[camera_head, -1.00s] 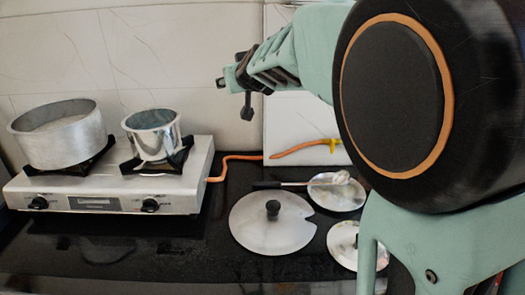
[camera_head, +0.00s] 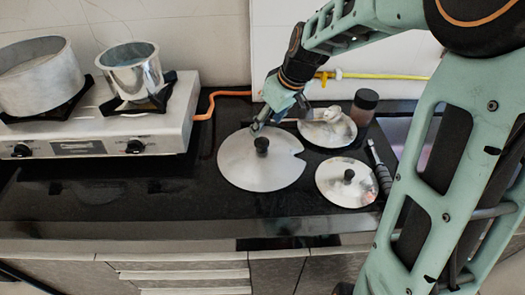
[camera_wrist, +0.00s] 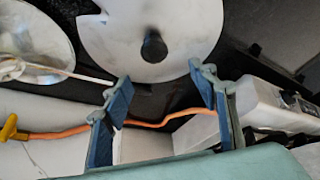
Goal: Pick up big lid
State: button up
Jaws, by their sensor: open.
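The big lid (camera_head: 247,166) is a wide, pale metal disc with a black knob (camera_head: 262,145) and a notch in its right edge. It lies flat on the black counter, right of the stove. In the wrist view the big lid (camera_wrist: 180,25) fills the top middle, its knob (camera_wrist: 154,46) upright. My gripper (camera_head: 262,122) is over the lid's far edge in the head view, close behind the knob. In the wrist view my gripper (camera_wrist: 158,82) has its two fingers spread and empty, with the knob ahead of the gap between them.
Two smaller lids (camera_head: 342,132) (camera_head: 338,190) lie to the right, one with a ladle on it. A dark jar (camera_head: 364,106) stands behind them. The stove (camera_head: 165,125) with two pots is at left. An orange hose (camera_head: 212,98) runs along the wall. Counter in front is clear.

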aim_at(261, 140)
jog(key=x, duration=0.5)
jog(key=shift+s+f, duration=0.15)
jog(key=shift+w+d+b+x, duration=0.1)
jog(key=shift+b+x, duration=0.05)
jog(key=shift+x, duration=0.8)
jog(key=shift+w+d+b+x, duration=0.1)
jog(key=shift+d+x, duration=0.05)
jog(key=shift+x, duration=0.8)
jog(key=shift+w+d+b+x, duration=0.1)
jog(key=shift+b+x, duration=0.05)
jog(key=shift+x, duration=0.85)
jog(key=shift+c, duration=0.2)
grip_shut()
